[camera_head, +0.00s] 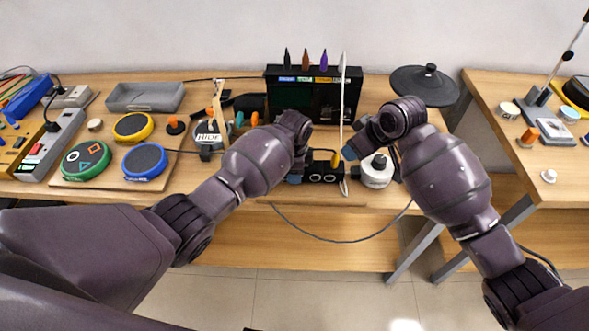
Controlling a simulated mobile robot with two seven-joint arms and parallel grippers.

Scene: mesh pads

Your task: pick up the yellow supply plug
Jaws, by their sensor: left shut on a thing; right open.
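The yellow supply plug (335,159) stands upright at the top of a small black socket box (324,174) near the table's front edge. My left gripper (297,176) is at the box's left end and is shut on it; its fingers are mostly hidden behind my wrist. My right gripper (350,151) is open, just right of the plug and close to it. I cannot tell whether a finger touches the plug.
A white round pot (377,173) stands right of the box. A grey cable (330,240) hangs off the front edge. A black rack (290,98) stands behind. Coloured round pads (145,161) lie left.

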